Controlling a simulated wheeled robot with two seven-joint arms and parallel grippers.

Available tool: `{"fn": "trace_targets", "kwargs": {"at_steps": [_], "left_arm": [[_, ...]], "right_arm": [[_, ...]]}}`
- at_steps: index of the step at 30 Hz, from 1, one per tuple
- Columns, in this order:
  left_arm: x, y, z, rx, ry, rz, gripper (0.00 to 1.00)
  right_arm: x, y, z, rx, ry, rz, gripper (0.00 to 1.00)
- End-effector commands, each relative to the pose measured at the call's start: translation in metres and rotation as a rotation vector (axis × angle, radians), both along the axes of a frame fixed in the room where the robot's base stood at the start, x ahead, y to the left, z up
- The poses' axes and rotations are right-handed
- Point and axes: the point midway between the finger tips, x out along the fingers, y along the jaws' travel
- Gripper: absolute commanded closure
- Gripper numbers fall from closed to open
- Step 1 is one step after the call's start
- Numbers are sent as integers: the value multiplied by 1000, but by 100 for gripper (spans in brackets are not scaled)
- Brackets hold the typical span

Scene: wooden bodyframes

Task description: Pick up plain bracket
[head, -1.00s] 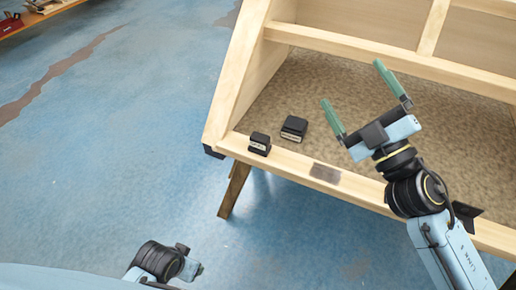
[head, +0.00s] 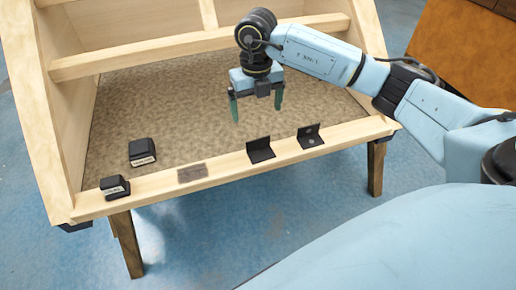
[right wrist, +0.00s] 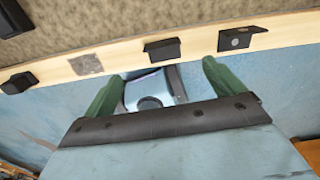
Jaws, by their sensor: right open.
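Two black L-shaped brackets stand on the front wooden rail. The plain bracket (head: 260,150) is the left one, with no marks visible on its upright face; it also shows in the right wrist view (right wrist: 162,50). The other bracket (head: 310,137) has light round spots on it and also shows in the right wrist view (right wrist: 238,39). My right gripper (head: 256,108) is open and empty, fingers pointing down, over the frame's floor behind the plain bracket. In the right wrist view its fingers (right wrist: 160,72) show apart with nothing between them. My left gripper is out of view.
The wooden frame's front rail (head: 220,165) carries a grey-brown plate (head: 192,173) and a black block (head: 114,187) at its left end. Another black block (head: 142,152) lies on the speckled floor panel (head: 190,110). A crossbar (head: 150,58) runs behind.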

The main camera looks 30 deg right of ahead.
Motion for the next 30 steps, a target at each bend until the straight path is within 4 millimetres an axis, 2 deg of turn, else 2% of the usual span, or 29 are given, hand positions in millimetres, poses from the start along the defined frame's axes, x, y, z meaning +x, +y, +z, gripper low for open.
{"fn": "trace_targets", "kwargs": {"at_steps": [6, 9, 20, 27, 30], "left_arm": [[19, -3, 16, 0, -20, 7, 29], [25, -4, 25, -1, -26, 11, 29], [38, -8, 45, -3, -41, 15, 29], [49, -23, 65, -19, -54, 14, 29], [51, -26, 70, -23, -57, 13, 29]], "right_arm": [[-2, 0, -46, -3, 8, 1, 6], [-1, 0, -62, 0, 5, 1, 6], [-2, -1, -90, 1, 5, 3, 6], [-3, -2, -122, 3, 5, 4, 6], [-3, -2, -127, 3, 3, 4, 6]]}}
